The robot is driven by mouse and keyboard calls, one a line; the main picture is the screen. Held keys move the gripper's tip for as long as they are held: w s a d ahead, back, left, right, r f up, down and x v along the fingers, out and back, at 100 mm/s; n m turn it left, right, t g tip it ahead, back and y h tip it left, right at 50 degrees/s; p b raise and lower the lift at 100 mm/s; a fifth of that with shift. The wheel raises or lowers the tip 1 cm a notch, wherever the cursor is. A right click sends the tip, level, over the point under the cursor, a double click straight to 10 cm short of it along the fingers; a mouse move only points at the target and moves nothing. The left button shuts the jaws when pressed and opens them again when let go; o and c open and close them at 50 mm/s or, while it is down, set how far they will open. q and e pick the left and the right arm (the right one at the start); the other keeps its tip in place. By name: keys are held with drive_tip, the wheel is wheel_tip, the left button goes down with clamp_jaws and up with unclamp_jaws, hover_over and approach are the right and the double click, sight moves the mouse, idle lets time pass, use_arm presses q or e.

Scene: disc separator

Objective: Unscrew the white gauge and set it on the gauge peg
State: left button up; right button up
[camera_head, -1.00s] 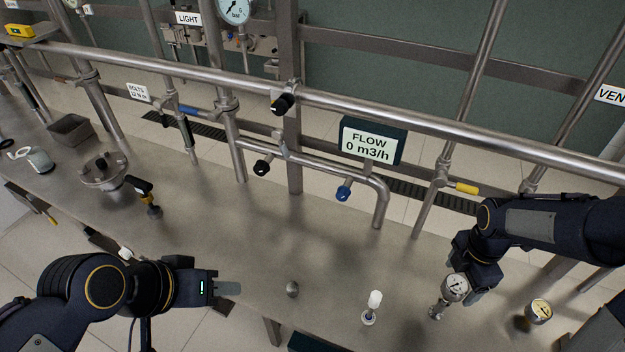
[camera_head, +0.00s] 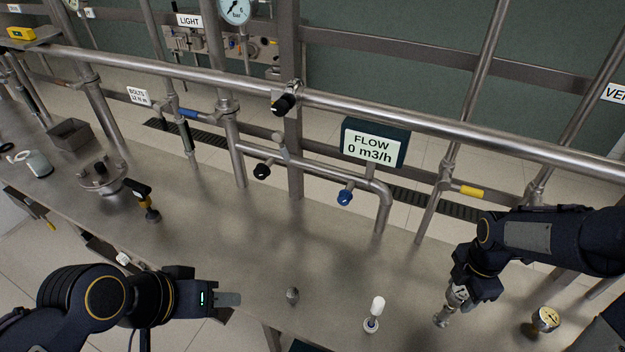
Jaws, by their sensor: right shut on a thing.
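The white gauge (camera_head: 456,295) sits on a short metal fitting (camera_head: 441,319) at the right of the bench. Its dial is turned partly away and mostly hidden by my right gripper (camera_head: 467,294), which is shut on it from above. A post with a white top (camera_head: 377,308) stands upright on the bench to the left of it. I cannot tell which of these two is the gauge peg.
A yellow-faced gauge (camera_head: 546,318) stands just right of my right gripper. Pipes with a blue valve knob (camera_head: 345,197) and the FLOW display (camera_head: 373,144) run behind. A flanged fitting (camera_head: 102,180) is at the left. The bench's middle (camera_head: 275,230) is clear.

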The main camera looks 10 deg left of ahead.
drive_tip(key=c, duration=0.4)
drive_tip(key=shift+r+p, duration=2.25)
drive_tip(key=shift+r, duration=0.6)
use_arm(q)
wheel_tip(320, 180, up, 4)
drive_tip(key=shift+r, duration=0.15)
use_arm(e)
drive_tip(key=shift+f, duration=0.1)
